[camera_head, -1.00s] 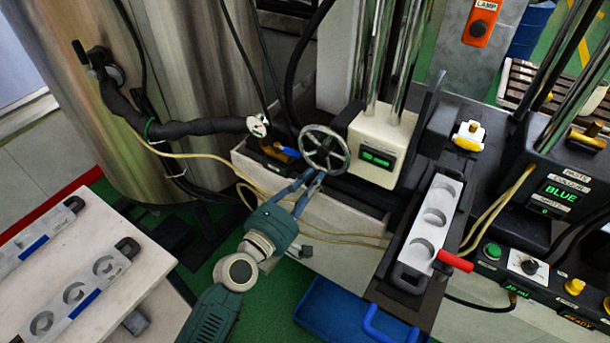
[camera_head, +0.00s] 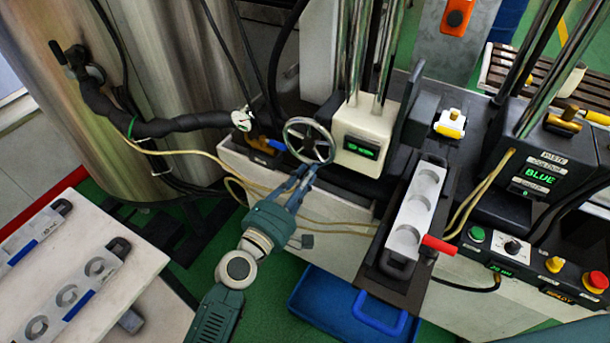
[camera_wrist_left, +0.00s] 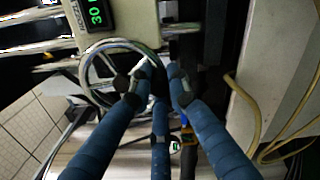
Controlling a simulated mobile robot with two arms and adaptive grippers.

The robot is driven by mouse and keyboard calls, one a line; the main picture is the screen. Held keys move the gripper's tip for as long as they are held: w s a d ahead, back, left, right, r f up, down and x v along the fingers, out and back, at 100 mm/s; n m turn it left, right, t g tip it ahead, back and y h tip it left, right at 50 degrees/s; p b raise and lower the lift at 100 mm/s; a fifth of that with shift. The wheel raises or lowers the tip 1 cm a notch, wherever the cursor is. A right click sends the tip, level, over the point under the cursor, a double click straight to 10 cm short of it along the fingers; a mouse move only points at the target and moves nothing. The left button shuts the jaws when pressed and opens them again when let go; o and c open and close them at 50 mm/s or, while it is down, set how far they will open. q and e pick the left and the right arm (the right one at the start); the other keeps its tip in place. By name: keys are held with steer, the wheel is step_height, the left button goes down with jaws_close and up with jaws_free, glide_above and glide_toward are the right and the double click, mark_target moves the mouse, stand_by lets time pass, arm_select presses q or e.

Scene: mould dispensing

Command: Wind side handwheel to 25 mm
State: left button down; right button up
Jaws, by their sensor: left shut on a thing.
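The side handwheel (camera_head: 309,141) is a grey spoked wheel on the left of a cream block. The block's green display (camera_head: 361,149) is too small to read in the head view, but in the left wrist view the display (camera_wrist_left: 95,12) shows 30, with its unit partly cut off. My left gripper (camera_head: 306,173) reaches up from below and is shut at the wheel's lower rim. In the left wrist view its blue fingers (camera_wrist_left: 155,88) close around the rim of the handwheel (camera_wrist_left: 88,75). My right gripper is not in view.
A white mould (camera_head: 413,208) with round cavities sits right of the block, beside a red handle (camera_head: 439,245). A blue tray (camera_head: 335,305) is below. More moulds lie on a white table (camera_head: 125,285) at lower left. A black hose (camera_head: 160,128) and yellow tubes run near the wheel.

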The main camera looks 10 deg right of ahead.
arm_select(q)
steer(key=c, duration=1.6)
jaws_free()
steer(key=shift+c, duration=0.2)
steer(key=v, duration=1.2)
